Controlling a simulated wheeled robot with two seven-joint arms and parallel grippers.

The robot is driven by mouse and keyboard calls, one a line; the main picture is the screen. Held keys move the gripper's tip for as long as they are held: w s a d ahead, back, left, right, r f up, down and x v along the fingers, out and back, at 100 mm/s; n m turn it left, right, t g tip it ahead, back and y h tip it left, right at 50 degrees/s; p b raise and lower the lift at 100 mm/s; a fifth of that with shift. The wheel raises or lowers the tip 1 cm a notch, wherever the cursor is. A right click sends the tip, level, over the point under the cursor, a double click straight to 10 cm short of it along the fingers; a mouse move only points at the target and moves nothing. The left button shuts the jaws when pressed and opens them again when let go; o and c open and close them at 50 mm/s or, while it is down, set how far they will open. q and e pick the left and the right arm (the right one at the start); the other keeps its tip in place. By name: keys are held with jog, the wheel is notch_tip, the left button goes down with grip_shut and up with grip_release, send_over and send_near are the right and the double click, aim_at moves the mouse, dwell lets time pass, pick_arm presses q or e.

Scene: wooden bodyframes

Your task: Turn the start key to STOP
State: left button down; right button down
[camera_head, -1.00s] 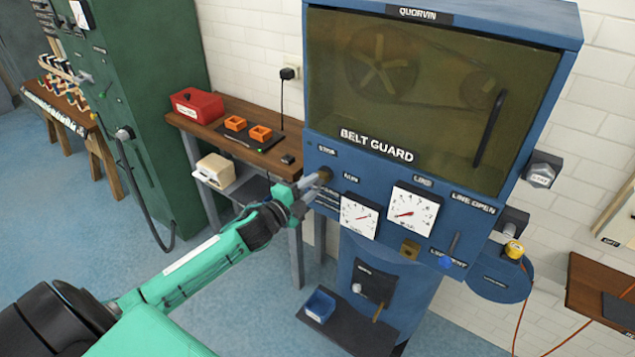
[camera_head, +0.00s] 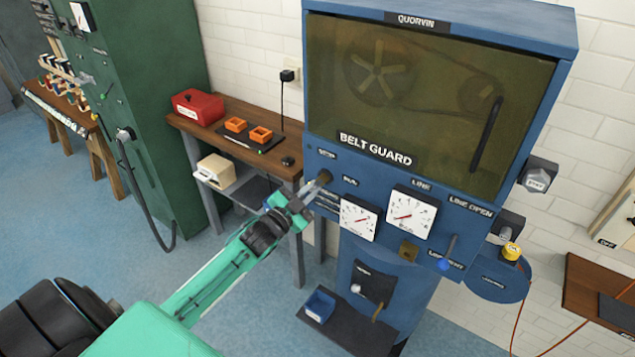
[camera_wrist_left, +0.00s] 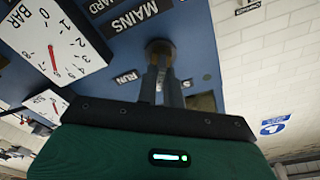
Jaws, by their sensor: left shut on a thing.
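The start key switch (camera_head: 324,177) is a small round brass-coloured knob on the front of the blue machine (camera_head: 350,240), left of the gauges. STOP and RUN labels sit by it, blurred in the head view. My left gripper (camera_head: 311,189) reaches it from the lower left and is shut on the key. In the left wrist view the fingers (camera_wrist_left: 162,82) are close together, with their tips at the round brass switch (camera_wrist_left: 160,48). The key itself is mostly hidden between the fingers. A RUN label (camera_wrist_left: 127,77) shows beside it. My right gripper is not in view.
Two white gauges (camera_head: 411,214) (camera_head: 358,217) sit right of the switch. A lever with a blue knob (camera_head: 443,264) is further right. A wooden bench (camera_head: 245,104) with a red box (camera_head: 197,105) stands left of the machine. The floor before it is open.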

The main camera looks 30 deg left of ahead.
pick_arm(q)
jog(key=shift+r, duration=0.2)
jog(key=n+p, duration=0.1)
jog(key=n, duration=0.2)
jog(key=shift+r+n+y, duration=0.15)
jog(key=shift+n+y, duration=0.15)
jog(key=shift+n, duration=0.1)
jog(key=n+p, duration=0.1)
jog(key=n, duration=0.2)
jog(key=shift+n+y, duration=0.3)
jog(key=shift+n, duration=0.1)
jog(key=c, duration=1.5)
grip_release()
jog(key=shift+a, duration=0.1)
jog(key=shift+o, duration=0.2)
jog(key=shift+f, duration=0.25)
jog(key=shift+s+f, duration=0.1)
jog(key=shift+s, duration=0.05)
jog(key=s+a+f+b, duration=0.1)
jog(key=s+b, duration=0.4)
jog(key=s, duration=0.8)
jog(key=shift+s+f, duration=0.15)
jog(key=shift+f, duration=0.05)
